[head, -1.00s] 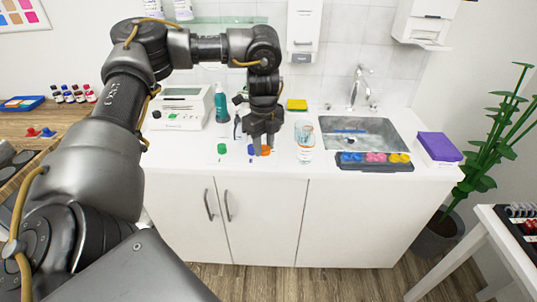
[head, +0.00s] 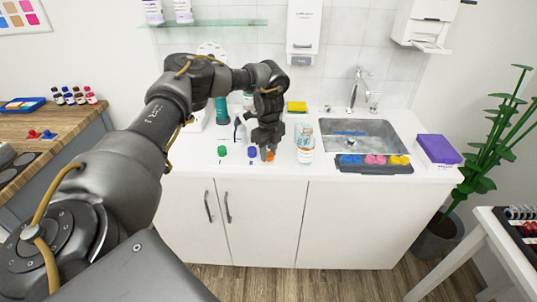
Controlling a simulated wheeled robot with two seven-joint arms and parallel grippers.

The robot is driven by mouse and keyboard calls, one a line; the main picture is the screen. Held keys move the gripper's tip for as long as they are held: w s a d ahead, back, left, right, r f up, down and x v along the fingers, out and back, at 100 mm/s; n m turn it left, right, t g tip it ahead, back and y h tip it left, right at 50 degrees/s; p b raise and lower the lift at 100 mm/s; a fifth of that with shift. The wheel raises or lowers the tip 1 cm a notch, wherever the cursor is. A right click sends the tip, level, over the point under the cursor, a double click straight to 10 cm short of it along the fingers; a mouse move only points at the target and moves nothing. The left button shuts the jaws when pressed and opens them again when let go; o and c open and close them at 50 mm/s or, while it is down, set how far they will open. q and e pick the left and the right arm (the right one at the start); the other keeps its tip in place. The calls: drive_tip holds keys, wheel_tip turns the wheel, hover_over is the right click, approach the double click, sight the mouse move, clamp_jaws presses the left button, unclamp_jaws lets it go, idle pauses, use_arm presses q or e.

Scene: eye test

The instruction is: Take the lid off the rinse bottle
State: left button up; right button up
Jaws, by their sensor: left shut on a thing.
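My right gripper is not in view.
A sink (head: 362,134) with a tray of coloured pieces (head: 374,164) at its front edge is to the right. The front counter edge is close.

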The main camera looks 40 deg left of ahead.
sight(269, 155)
use_arm(q)
drive_tip(key=shift+f, duration=0.75)
drive_tip(key=shift+f, duration=0.15)
drive_tip(key=o, duration=1.1)
wheel_tip(269, 155, up, 12)
drive_tip(key=shift+r, duration=0.2)
drive_tip(key=shift+f, duration=0.1)
